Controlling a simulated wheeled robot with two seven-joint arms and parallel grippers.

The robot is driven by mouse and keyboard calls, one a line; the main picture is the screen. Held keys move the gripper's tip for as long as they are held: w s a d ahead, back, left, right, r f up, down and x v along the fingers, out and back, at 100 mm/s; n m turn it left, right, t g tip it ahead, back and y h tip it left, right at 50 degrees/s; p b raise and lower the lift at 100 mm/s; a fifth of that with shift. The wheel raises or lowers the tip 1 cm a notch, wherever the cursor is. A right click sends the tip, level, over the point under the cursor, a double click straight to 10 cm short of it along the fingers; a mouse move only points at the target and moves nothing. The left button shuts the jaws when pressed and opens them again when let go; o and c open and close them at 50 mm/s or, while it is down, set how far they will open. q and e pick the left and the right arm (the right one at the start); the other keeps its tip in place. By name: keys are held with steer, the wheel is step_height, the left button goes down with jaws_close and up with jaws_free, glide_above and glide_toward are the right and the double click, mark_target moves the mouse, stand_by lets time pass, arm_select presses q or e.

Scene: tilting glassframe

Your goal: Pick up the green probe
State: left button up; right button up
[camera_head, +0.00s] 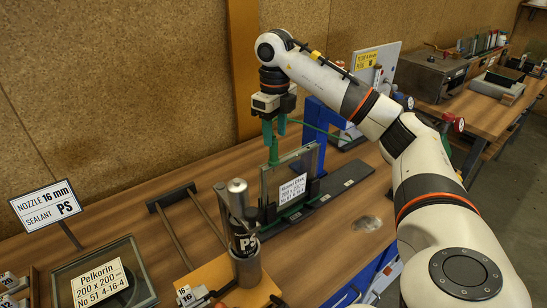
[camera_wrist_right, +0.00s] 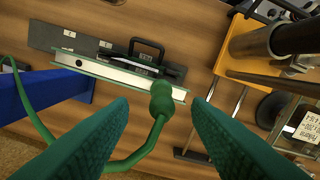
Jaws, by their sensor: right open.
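The green probe (camera_head: 273,153) shows upright at the top left edge of the framed glass pane (camera_head: 292,183) in the head view. In the right wrist view the probe (camera_wrist_right: 162,98) lies between the finger lines, over the edge of the frame (camera_wrist_right: 115,72). Its green cable (camera_wrist_right: 140,155) curls away to the left. My right gripper (camera_head: 275,130) is just above the probe, pointing down, open and empty, with one green finger to each side. Whether the probe touches the frame cannot be told. My left gripper is out of view.
A blue post (camera_head: 315,125) stands close behind the glass frame. A metal-topped sealant cartridge (camera_head: 243,235) stands in front of it, on an orange block. A dark rail stand (camera_head: 172,197) and a Pelkorin pane (camera_head: 108,275) lie left.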

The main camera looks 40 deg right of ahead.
mark_target(273, 160)
steer(key=shift+f, duration=0.6)
steer(key=shift+f+p, duration=0.3)
steer(key=shift+p, duration=0.05)
step_height(273, 160, down, 4)
steer(key=shift+w+a+r+p, duration=0.1)
steer(key=shift+w+r+p, duration=0.05)
steer(key=shift+p, duration=0.65)
steer(key=shift+f, duration=0.45)
steer(key=c, duration=1)
